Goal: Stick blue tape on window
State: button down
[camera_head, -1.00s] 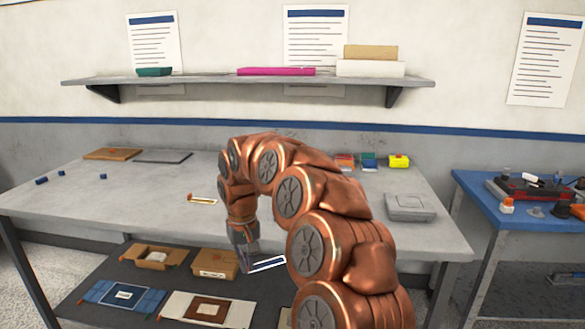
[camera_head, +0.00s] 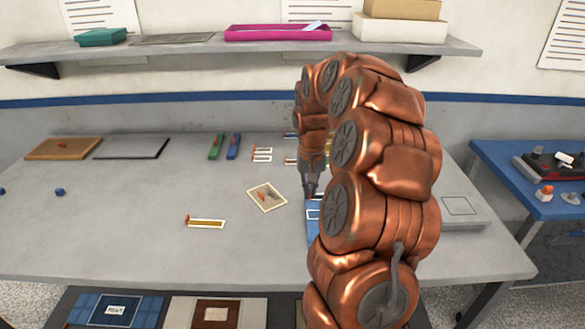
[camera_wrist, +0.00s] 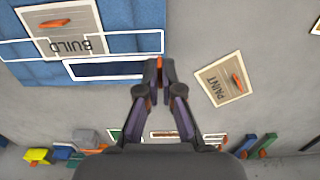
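The blue tape (camera_wrist: 108,68) is a dark blue strip with a white border. In the wrist view it reaches left from my gripper (camera_wrist: 160,68), whose fingertips are closed on the orange tab at its end. The strip overlaps the near edge of a blue padded cover (camera_wrist: 150,15), which carries white window outlines (camera_wrist: 135,34) and a "BUILD" card (camera_wrist: 65,28). I cannot tell whether the strip touches the cover. In the head view my gripper (camera_head: 311,192) is just above the cover (camera_head: 313,236); my arm hides the strip and most of the cover.
Green (camera_head: 216,147) and blue (camera_head: 233,147) blocks stand behind. A shelf (camera_head: 200,50) overhangs the back. The left middle of the table is mostly clear.

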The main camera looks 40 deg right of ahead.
aim_at(309, 215)
jog(key=shift+w+d, duration=0.1)
jog(key=shift+d, duration=0.1)
jog(key=shift+b, duration=0.45)
jog(key=shift+a+f, duration=0.1)
jog(key=shift+f, duration=0.1)
jog(key=shift+f+b, duration=1.95)
jog(key=shift+f, duration=0.9)
jog(key=shift+f+b, duration=0.55)
jog(key=shift+b, duration=0.6)
dwell(2.0)
jog(key=shift+r, duration=0.1)
dwell(0.7)
jog(key=c, duration=1.2)
grip_release()
jog(key=shift+c, duration=0.2)
